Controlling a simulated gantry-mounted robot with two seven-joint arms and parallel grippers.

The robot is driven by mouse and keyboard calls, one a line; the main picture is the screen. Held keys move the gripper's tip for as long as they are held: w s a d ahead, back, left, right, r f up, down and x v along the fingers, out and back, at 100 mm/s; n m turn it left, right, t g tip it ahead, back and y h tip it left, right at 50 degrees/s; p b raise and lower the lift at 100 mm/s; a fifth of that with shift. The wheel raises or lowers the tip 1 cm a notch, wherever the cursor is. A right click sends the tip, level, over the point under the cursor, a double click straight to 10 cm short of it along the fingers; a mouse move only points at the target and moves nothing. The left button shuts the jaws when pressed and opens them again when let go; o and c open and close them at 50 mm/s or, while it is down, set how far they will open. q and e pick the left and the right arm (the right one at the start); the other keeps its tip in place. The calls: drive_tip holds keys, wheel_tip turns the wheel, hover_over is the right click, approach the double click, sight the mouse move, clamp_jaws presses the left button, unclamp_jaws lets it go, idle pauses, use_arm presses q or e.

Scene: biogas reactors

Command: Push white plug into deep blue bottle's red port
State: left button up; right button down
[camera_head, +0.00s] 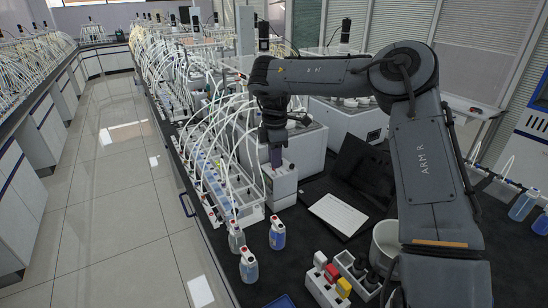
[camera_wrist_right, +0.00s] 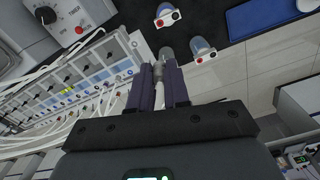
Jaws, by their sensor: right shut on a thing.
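My right gripper (camera_head: 275,158) points down above a white box at the right end of the tube rack. In the right wrist view, its dark purple fingers (camera_wrist_right: 160,82) are shut on a small pale piece, seemingly the white plug (camera_wrist_right: 154,92); the fingers hide most of it. Three small bottles with red-and-white tops stand at the bench's near edge, apart from the gripper: a blue one (camera_head: 277,235), a greyish one (camera_head: 237,238) and a bluish one (camera_head: 249,268). The blue bottle looks deepest in colour, but I cannot tell surely. Two bottle tops with red ports show in the wrist view.
A tube rack (camera_head: 207,175) with many looping white tubes lies left of the gripper. The white box (camera_head: 283,190) is just below it.

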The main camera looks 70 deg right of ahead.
drive_tip(key=shift+f+b, duration=1.05)
drive_tip(key=shift+f, duration=1.15)
drive_tip(key=shift+f+b, duration=3)
drive_tip(key=shift+f, duration=3.7)
drive_tip(key=shift+f+b, duration=0.55)
drive_tip(key=shift+f, duration=0.65)
drive_tip(key=shift+f, duration=0.1)
drive_tip(key=shift+f, duration=0.15)
